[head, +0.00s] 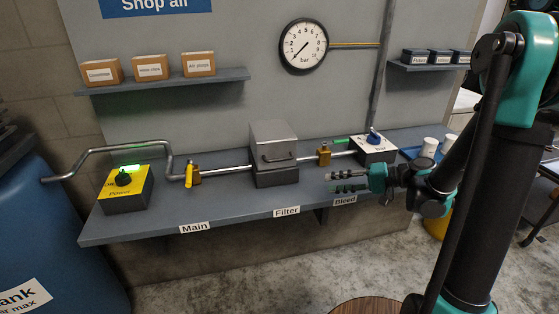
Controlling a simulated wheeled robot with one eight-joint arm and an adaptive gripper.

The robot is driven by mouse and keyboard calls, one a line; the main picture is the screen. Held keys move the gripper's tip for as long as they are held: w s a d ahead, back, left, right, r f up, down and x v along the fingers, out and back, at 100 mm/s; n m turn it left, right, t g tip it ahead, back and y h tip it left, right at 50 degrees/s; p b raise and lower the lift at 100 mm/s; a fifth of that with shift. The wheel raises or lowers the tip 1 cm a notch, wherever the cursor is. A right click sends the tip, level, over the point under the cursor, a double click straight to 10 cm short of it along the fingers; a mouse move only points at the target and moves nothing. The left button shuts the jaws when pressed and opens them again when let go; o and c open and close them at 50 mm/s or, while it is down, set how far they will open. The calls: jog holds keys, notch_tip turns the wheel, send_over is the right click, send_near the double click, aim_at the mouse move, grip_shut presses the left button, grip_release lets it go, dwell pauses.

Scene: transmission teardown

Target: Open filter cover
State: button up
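The filter housing (272,172) is a grey metal box on the bench, above the "Filter" label (286,211). Its cover (273,133) is down on the box, with a bar handle (280,158) on the front. My gripper (334,182) is to the right of the housing and nearer the bench's front edge, close to the "Bleed" label (345,201). Its two dark fingers point left and are apart, with nothing seen between them. It is clear of the housing and handle.
A pipe (232,168) runs along the bench through the housing. A yellow-handled valve (190,175) and yellow power box (125,188) stand left. A brass fitting (324,153) and a box with a blue knob (374,146) stand right. A gauge (303,46) hangs above.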

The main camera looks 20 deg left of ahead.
aim_at(284, 160)
notch_tip(284, 160, up, 4)
jog(key=w+a+n+g+y, duration=0.1)
jog(key=w+n+g+y, duration=0.1)
jog(key=y, duration=0.2)
jog(key=a, duration=0.5)
jog(key=s+a, duration=0.1)
jog(key=a, duration=0.5)
jog(key=s+a+r, duration=0.1)
jog(key=a, duration=0.5)
jog(key=shift+s+a+r, duration=0.1)
jog(key=shift+s, duration=0.1)
grip_shut()
